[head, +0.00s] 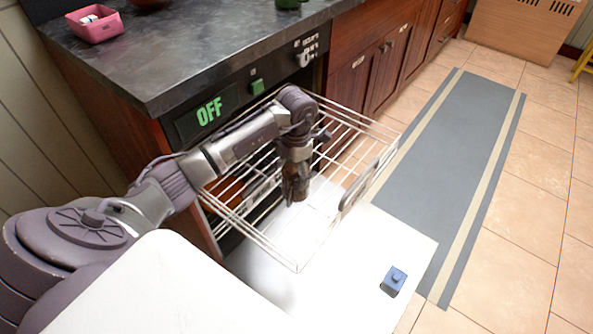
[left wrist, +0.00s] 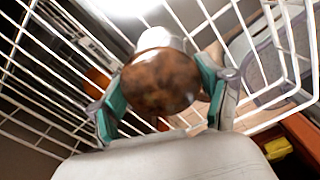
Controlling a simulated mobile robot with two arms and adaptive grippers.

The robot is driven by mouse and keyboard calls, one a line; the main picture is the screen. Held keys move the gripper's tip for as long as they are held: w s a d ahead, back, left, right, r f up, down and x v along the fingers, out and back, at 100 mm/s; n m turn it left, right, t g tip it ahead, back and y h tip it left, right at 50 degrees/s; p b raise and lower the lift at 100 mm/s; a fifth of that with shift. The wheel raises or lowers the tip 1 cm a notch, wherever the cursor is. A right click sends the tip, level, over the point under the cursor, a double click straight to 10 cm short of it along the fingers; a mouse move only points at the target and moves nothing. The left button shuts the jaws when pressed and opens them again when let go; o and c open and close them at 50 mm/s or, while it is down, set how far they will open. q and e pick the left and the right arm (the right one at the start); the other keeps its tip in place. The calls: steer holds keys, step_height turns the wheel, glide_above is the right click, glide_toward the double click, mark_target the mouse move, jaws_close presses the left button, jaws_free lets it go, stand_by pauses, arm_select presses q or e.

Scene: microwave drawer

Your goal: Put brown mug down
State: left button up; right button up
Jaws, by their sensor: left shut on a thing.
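My left gripper (head: 296,178) reaches down over the pulled-out wire rack (head: 352,112) from the left. In the left wrist view its teal fingers (left wrist: 162,92) are on both sides of the brown mug (left wrist: 160,82) and shut on it. The mug has a mottled brown, rounded surface with a pale grey part beyond it. Wires of the rack (left wrist: 268,62) surround the mug in the left wrist view. Whether the mug touches the rack floor is hidden. My right gripper is in neither view.
The white open door (head: 375,237) lies below the rack, with a small blue block (head: 394,281) on it. A dark counter (head: 190,45) above holds a pink dish (head: 95,24). A grey runner (head: 450,165) lies on the clear floor at right.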

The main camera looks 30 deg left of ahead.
arm_select(q)
steer(key=o, duration=1.4)
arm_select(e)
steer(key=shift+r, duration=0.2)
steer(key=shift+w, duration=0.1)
arm_select(q)
step_height(320, 180, up, 12)
steer(key=shift+r+p, duration=0.1)
steer(key=shift+p, duration=0.8)
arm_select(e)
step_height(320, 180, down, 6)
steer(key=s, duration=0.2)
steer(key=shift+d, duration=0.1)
